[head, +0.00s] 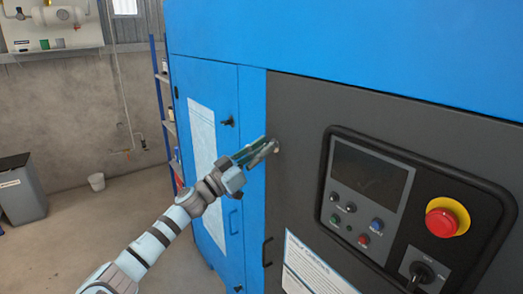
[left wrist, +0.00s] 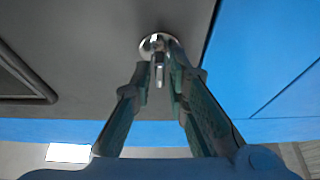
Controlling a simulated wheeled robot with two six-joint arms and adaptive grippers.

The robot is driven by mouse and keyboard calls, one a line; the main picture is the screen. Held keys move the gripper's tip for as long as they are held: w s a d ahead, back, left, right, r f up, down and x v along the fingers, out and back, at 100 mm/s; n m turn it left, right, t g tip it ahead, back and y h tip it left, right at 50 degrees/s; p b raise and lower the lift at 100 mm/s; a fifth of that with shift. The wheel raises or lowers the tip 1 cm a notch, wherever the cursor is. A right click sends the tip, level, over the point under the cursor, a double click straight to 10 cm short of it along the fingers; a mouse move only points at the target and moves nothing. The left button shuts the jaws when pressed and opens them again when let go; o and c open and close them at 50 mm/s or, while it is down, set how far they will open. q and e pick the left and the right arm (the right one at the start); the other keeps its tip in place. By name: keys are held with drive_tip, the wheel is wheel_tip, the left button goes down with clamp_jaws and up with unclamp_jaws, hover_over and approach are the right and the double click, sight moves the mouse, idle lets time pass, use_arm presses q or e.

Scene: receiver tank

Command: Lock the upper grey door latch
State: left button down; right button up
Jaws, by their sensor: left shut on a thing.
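The upper grey door latch (head: 277,147) is a small silver round piece near the top left edge of the dark grey door (head: 330,105). In the left wrist view the latch (left wrist: 158,44) shows as a shiny round base with a narrow handle standing out from it. My left gripper (head: 268,147) reaches it from the left. In the left wrist view its fingers (left wrist: 158,78) lie either side of the handle and are shut on it. The fingers partly cover the latch in the head view. My right gripper is not in view.
A control panel with a screen (head: 370,175), buttons and a red emergency stop (head: 442,221) lies right of the latch. A black handle (head: 267,252) is lower on the grey door's edge. The blue door (head: 205,85) with a black latch (head: 228,122) is to the left.

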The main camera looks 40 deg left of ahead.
use_arm(q)
drive_tip(key=shift+m, duration=0.4)
drive_tip(key=shift+a+r+m+g+h+p, duration=0.1)
drive_tip(key=shift+m+g+h+p, duration=0.7)
drive_tip(key=shift+m, duration=2.8)
drive_tip(key=shift+d+r+m+g+h+p, duration=0.15)
drive_tip(key=shift+m+g+h, duration=1.1)
drive_tip(key=shift+m, duration=2.35)
drive_tip(key=shift+a+f+m+g+h+p, duration=0.15)
drive_tip(key=shift+m+g+h+p, duration=0.3)
drive_tip(key=shift+m+g, duration=2.2)
drive_tip(key=shift+r+m+t, duration=0.1)
drive_tip(key=shift+m+t, duration=0.8)
drive_tip(key=shift+m, duration=0.15)
drive_tip(key=c, duration=1.7)
unclamp_jaws()
drive_tip(key=shift+w, duration=0.2)
